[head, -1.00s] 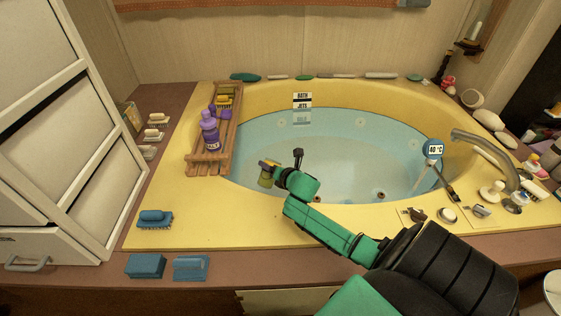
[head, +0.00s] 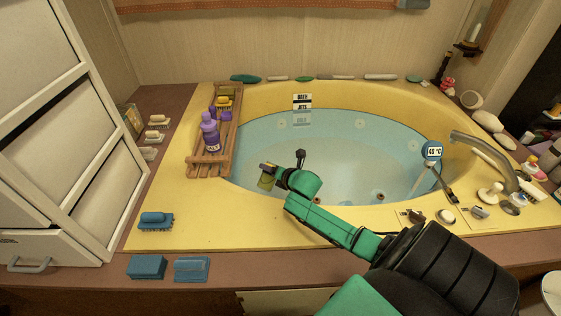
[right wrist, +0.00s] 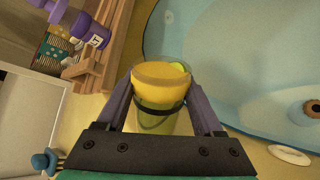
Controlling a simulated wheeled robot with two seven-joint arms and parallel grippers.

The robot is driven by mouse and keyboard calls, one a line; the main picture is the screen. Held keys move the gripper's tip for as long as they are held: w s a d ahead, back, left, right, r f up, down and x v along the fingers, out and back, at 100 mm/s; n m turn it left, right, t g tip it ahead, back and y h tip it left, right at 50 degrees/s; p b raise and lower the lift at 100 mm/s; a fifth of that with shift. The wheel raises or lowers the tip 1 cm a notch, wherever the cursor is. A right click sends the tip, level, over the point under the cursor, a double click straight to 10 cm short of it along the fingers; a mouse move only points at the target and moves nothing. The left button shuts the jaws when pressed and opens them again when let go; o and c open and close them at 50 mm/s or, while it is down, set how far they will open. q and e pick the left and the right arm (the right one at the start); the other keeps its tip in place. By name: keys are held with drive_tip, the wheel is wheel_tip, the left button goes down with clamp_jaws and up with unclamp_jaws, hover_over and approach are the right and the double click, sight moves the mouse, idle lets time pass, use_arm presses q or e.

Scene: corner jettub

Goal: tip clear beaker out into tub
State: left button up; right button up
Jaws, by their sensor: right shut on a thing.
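The clear beaker (right wrist: 158,115) is between the two fingers of my right gripper (right wrist: 163,100) in the right wrist view. The gripper is shut on it. Yellow shows in the beaker, with a small green patch at its rim; I cannot tell whether the yellow is contents or the rim seen through it. In the head view the beaker (head: 266,182) hangs tilted from my right gripper (head: 271,171), over the near left edge of the tub (head: 215,225). The tub holds pale blue water (head: 335,150). My left gripper is out of view.
A wooden rack (head: 194,168) with a purple bottle (head: 210,133) and a yellow-topped brush lies across the tub's left end. The tap (head: 485,150) and a 40 °C display (head: 432,151) are at the right. A blue brush (head: 156,220) sits on the near left rim.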

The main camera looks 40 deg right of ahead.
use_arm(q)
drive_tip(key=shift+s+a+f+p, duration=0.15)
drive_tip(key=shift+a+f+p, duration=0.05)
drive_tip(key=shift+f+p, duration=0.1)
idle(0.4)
use_arm(e)
drive_tip(key=shift+r+m+y, duration=0.1)
drive_tip(key=shift+m+y, duration=0.2)
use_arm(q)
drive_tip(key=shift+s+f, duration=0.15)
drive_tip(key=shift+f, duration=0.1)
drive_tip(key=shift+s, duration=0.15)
use_arm(e)
drive_tip(key=shift+d+g, duration=0.1)
drive_tip(key=shift+g, duration=0.2)
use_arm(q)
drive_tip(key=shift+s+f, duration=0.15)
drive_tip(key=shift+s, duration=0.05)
use_arm(e)
drive_tip(key=shift+r+y, duration=0.1)
drive_tip(key=shift+y, duration=0.2)
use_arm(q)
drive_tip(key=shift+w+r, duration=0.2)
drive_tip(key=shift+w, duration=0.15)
use_arm(e)
drive_tip(key=shift+d+r+m+y, duration=0.15)
drive_tip(key=shift+m+y, duration=0.25)
drive_tip(key=shift+m, duration=0.2)
drive_tip(key=shift+w+r, duration=0.1)
